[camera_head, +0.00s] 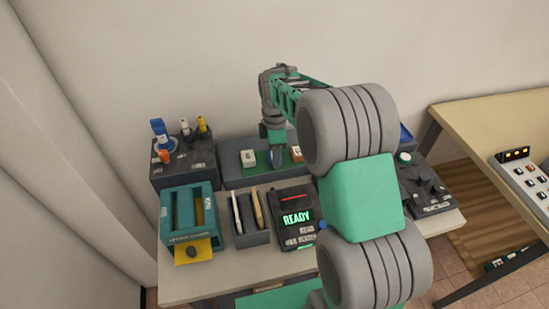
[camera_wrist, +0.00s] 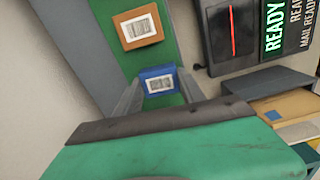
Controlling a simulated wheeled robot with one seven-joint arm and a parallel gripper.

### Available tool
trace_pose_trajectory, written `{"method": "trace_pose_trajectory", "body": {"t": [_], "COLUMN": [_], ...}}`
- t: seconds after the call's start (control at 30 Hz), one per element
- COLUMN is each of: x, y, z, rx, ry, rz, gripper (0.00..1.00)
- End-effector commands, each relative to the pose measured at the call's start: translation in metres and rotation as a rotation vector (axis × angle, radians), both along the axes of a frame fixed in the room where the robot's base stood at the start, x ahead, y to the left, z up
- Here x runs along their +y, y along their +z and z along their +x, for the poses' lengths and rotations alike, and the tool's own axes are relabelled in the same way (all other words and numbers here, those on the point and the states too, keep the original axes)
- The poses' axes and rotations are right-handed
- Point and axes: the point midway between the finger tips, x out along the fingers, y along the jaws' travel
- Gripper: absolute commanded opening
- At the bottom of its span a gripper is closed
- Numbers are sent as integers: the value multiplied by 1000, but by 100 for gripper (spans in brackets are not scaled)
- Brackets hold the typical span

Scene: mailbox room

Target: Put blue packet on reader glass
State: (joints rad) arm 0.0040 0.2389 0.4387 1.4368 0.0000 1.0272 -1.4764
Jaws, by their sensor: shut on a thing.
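The blue packet (camera_wrist: 158,72) with a white barcode label sits between the two grey fingers of my gripper (camera_wrist: 158,88) in the wrist view. The gripper is shut on it, over a green strip. I cannot tell whether the packet still touches the strip. In the head view my gripper (camera_head: 276,152) points down at the back tray, and the packet cannot be made out there. The reader (camera_head: 297,218) stands in front of the tray, with a green READY display. Its dark glass (camera_wrist: 221,42) with a red line shows at upper right in the wrist view.
An orange packet (camera_wrist: 137,27) lies near the blue one, and a white packet (camera_head: 248,157) lies left of my gripper. A slotted holder (camera_head: 249,232) with envelopes and a teal box (camera_head: 190,215) stand left of the reader. A dark control box (camera_head: 428,190) stands right.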

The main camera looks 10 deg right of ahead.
Motion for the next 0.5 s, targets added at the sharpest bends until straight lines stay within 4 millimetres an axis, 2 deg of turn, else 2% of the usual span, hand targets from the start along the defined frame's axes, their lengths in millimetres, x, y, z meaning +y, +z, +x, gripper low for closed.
{"method": "trace_pose_trajectory", "body": {"t": [0.5], "x": [0], "y": [33], "z": [0], "rx": [-1], "ry": [0], "rz": [0], "gripper": [6]}}
